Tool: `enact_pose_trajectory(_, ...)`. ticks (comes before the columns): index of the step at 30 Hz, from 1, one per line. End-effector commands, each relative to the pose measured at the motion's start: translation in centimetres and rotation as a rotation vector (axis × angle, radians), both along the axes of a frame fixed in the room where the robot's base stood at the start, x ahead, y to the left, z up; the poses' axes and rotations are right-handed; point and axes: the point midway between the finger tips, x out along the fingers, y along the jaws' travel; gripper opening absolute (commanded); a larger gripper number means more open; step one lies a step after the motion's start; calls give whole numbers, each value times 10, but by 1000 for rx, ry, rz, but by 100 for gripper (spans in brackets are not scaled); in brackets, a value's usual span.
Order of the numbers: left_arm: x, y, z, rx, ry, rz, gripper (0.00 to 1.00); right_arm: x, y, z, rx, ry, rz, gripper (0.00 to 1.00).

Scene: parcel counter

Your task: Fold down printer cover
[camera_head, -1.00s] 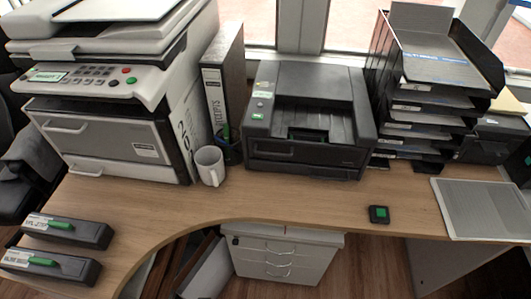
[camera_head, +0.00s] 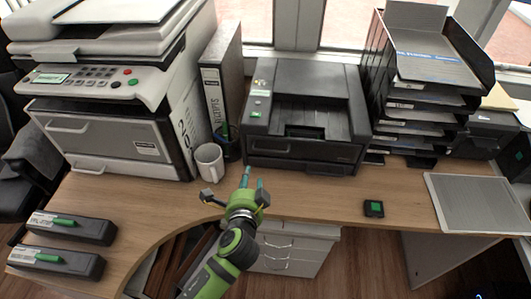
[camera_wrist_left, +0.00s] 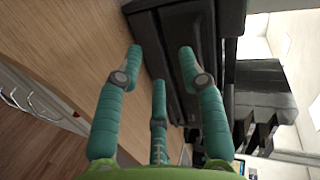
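The black printer (camera_head: 305,115) stands at the back middle of the counter, with small green-lit controls on its left side. Its top has a recessed area in the middle, and I cannot tell which panel is the cover or how it stands. My left gripper (camera_head: 236,186) is in front of the printer's lower left, over the counter's front part, apart from it. Its fingers are spread and empty. In the left wrist view the open fingers (camera_wrist_left: 160,65) point toward the dark printer body (camera_wrist_left: 185,28). My right gripper is not in view.
A white mug (camera_head: 209,164) stands left of the gripper, beside a large copier (camera_head: 110,90). A binder (camera_head: 214,90) stands behind. Black stacked trays (camera_head: 425,95) are right of the printer. A small green-topped device (camera_head: 374,208) lies on bare counter.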

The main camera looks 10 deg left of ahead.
Motion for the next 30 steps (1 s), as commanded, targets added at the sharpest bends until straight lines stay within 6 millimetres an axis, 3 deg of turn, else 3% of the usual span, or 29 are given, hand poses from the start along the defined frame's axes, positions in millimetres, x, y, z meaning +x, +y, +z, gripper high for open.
enact_pose_trajectory(3,15,-24,22,129,-97,-95,39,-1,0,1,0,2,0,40)
enact_pose_trajectory(6,24,-31,27,172,-128,-124,39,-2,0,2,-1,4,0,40)
enact_pose_trajectory(18,77,-31,16,173,-129,-125,39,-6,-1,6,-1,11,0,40)
enact_pose_trajectory(30,86,-31,13,169,-127,-123,39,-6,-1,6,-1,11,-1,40)
